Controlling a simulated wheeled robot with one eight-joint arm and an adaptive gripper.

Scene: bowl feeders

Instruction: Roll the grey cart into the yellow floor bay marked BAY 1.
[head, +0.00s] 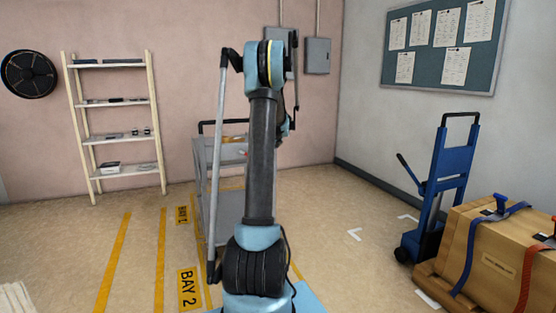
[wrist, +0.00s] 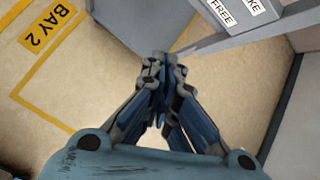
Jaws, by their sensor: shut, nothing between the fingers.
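The grey cart (head: 230,207) stands behind my arm in the head view, and my arm hides much of it. Its dark push handle (head: 209,123) shows at the top. In the wrist view the cart (wrist: 225,42) fills the upper right, with a label reading FREE (wrist: 222,12). My gripper (wrist: 163,62) is shut and empty, low beside the cart and over bare floor. I cannot tell whether it touches the cart. A smaller yellow floor label (head: 182,215) lies left of the cart; its number is too small to read surely.
The BAY 2 label (head: 188,289) lies nearer, among yellow floor lines (head: 114,262). A shelf (head: 113,135) stands at the left wall. Floor between shelf and cart is clear.

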